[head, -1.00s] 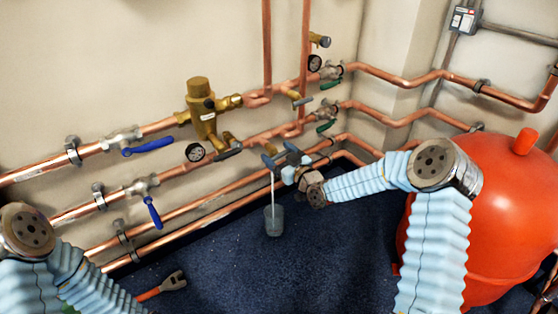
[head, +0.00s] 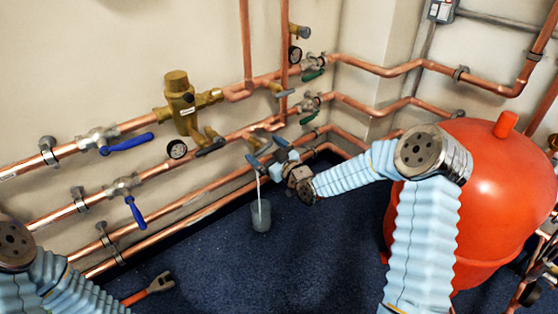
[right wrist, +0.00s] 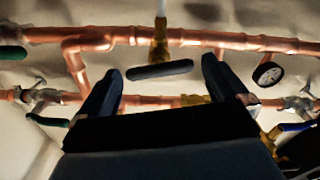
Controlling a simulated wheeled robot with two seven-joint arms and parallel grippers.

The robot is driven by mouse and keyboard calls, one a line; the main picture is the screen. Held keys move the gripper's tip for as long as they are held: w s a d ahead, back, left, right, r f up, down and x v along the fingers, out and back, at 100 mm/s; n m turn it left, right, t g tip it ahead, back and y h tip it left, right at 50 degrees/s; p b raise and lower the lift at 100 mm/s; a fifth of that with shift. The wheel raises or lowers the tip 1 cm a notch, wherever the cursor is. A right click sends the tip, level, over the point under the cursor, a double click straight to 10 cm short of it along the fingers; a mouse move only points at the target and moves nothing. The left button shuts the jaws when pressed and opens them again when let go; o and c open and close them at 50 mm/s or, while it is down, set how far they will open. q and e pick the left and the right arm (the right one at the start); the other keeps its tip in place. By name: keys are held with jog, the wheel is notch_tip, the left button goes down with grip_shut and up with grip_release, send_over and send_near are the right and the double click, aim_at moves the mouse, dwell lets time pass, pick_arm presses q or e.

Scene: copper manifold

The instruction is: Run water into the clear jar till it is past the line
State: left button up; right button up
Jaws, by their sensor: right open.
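The clear jar (head: 261,216) stands upright on the dark blue floor below the pipes. A thin white stream of water (head: 259,188) falls into it from the tap area by my right gripper. The water level and any line on the jar are too small to make out. My right gripper (head: 268,160) is open at the tap. In the right wrist view its two fingers (right wrist: 161,64) stand apart on either side of a dark tap handle (right wrist: 160,70) on a brass spout (right wrist: 159,45), with gaps showing. My left arm shows at the lower left edge, but its gripper does not.
Copper pipes with blue-handled valves (head: 126,143) and a brass valve body (head: 182,103) run along the wall. A red tank (head: 480,190) stands at the right. An orange-handled tool (head: 148,289) lies on the floor at lower left. The floor around the jar is clear.

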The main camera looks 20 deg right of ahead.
jog(key=p+v, duration=0.1)
jog(key=v, duration=1.1)
jog(key=shift+s, duration=0.1)
dwell(1.0)
jog(key=x, duration=1.4)
jog(key=shift+d+f, duration=0.1)
jog(key=shift+f, duration=0.15)
jog(key=shift+c, duration=0.2)
